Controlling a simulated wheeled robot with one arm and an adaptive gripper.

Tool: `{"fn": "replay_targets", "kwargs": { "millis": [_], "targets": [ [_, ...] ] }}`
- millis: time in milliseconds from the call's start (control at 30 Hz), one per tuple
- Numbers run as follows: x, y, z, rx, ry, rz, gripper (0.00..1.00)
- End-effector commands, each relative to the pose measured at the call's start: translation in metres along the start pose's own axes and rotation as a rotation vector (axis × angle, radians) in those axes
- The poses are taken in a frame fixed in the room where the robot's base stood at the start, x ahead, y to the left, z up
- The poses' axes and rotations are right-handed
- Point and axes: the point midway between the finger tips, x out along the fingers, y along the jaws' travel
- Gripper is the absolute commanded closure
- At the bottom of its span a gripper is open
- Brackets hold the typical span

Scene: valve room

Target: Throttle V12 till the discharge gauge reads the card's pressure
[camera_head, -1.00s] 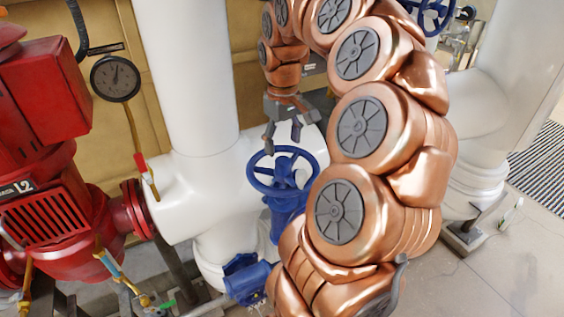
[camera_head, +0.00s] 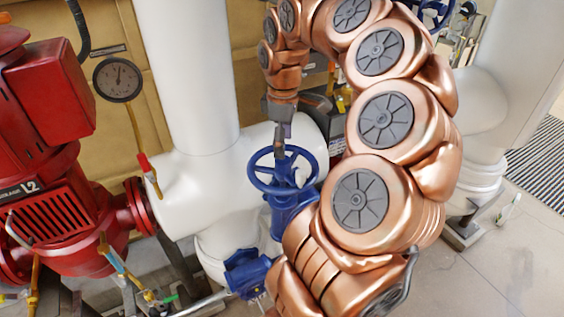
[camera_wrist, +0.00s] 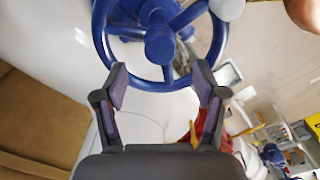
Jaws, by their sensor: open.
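A blue handwheel (camera_head: 258,180) on a blue valve body stands in front of the white pipe, in the middle of the head view. It also fills the top of the wrist view (camera_wrist: 104,38). My gripper (camera_head: 281,142) points down just above the wheel's far rim. In the wrist view my gripper (camera_wrist: 162,88) is open, with one finger at each side of the near rim; I cannot tell whether they touch it. A round gauge (camera_head: 118,79) with a pale needle hangs left of the white pipe; its reading is too small to tell. No card is legible.
A red pump marked L2 (camera_head: 50,195) stands at the left. A thick white vertical pipe (camera_head: 187,75) rises behind the valve. Another blue handwheel (camera_head: 437,12) shows at the top right.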

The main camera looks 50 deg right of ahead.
Motion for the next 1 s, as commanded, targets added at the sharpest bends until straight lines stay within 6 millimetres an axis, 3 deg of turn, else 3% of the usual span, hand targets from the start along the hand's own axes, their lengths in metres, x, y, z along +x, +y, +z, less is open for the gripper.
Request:
{"fn": "replay_targets", "kwargs": {
  "millis": [1000],
  "targets": [
    [0.064,0.000,0.001,0.002,0.000,0.000,0.29]
  ]
}}
